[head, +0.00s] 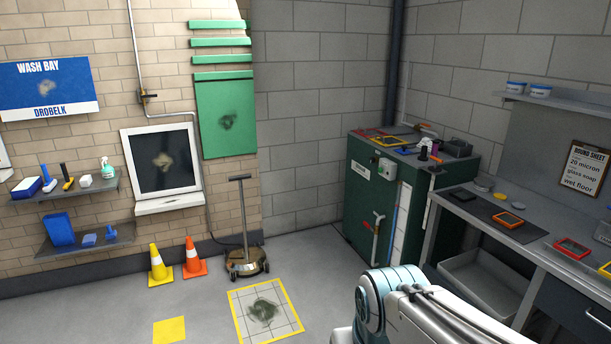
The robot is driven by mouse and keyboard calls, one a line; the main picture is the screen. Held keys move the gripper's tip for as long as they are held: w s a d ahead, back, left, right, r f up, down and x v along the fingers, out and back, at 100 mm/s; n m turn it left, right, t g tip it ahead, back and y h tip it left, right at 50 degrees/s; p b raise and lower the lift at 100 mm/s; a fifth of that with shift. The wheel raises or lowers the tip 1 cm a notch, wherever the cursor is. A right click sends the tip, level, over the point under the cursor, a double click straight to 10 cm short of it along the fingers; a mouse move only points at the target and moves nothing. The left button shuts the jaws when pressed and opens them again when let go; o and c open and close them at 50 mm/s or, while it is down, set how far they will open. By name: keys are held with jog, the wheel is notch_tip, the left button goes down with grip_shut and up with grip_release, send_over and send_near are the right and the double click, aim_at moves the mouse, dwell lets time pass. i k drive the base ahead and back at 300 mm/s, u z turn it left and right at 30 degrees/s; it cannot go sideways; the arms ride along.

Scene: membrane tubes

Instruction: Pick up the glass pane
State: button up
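I cannot tell for sure which thing is the glass pane. A dark pane with a pale smudge sits in the white window frame (139,178) on the brick wall at left. Small framed pieces lie on the grey bench (483,215) at right: one with an orange frame (508,219) on a dark mat, and one with a red frame (572,248) nearer the front. Part of my arm shows at the lower right, but my gripper is out of view.
A green cabinet (365,205) with items on top stands in the corner. Yellow and orange cones (193,260), a wheeled upright-handled tool (246,262) and a smudged, yellow-edged floor square (285,322) are at left. Wall shelves hold cleaning things. Floor before the cabinet is clear.

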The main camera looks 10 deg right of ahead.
aim_at(505, 219)
jog(key=z, duration=0.25)
jog(key=i, duration=1.7)
jog(key=z, duration=1.5)
jog(key=i, duration=1.55)
jog(key=z, duration=0.8)
